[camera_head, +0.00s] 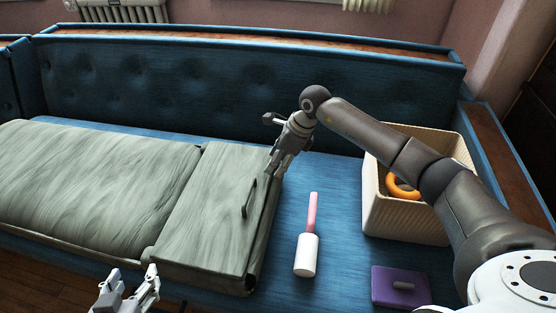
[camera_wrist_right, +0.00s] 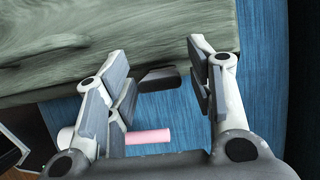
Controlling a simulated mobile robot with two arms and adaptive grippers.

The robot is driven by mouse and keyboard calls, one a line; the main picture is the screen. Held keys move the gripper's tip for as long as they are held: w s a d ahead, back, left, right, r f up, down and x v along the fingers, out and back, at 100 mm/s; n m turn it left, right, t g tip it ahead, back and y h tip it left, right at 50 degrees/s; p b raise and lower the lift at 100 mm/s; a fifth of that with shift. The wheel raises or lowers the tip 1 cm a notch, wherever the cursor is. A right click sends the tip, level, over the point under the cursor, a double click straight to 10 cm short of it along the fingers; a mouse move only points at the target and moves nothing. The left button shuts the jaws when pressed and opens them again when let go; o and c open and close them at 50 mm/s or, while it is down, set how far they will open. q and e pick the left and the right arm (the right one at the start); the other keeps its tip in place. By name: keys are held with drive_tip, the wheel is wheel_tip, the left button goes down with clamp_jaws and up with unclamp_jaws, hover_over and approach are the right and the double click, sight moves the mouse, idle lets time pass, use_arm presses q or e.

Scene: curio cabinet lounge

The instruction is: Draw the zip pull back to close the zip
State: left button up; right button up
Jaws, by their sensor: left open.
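A grey-green bag or case (camera_head: 205,225) with a dark handle (camera_head: 249,198) lies on the blue couch, and another wide grey-green piece (camera_head: 85,190) adjoins it on the left. My right gripper (camera_head: 277,163) is at the bag's far right corner. In the right wrist view its fingers (camera_wrist_right: 157,60) are open and apart, with a dark tab (camera_wrist_right: 158,78), which looks like the zip pull, between them at the bag's edge (camera_wrist_right: 120,75). I cannot tell whether they touch it. The tab is not distinct in the head view. My left gripper (camera_head: 130,275) is open and empty, in front of the bag.
A pink-handled white roller (camera_head: 306,255) lies on the couch (camera_head: 340,185) right of the bag. A cream ribbed basket (camera_head: 400,222) with an orange ring (camera_head: 402,188) stands behind my right arm. A purple block (camera_head: 390,291) lies at the front right.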

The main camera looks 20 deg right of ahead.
drive_tip(key=v, duration=1.2)
idle(0.5)
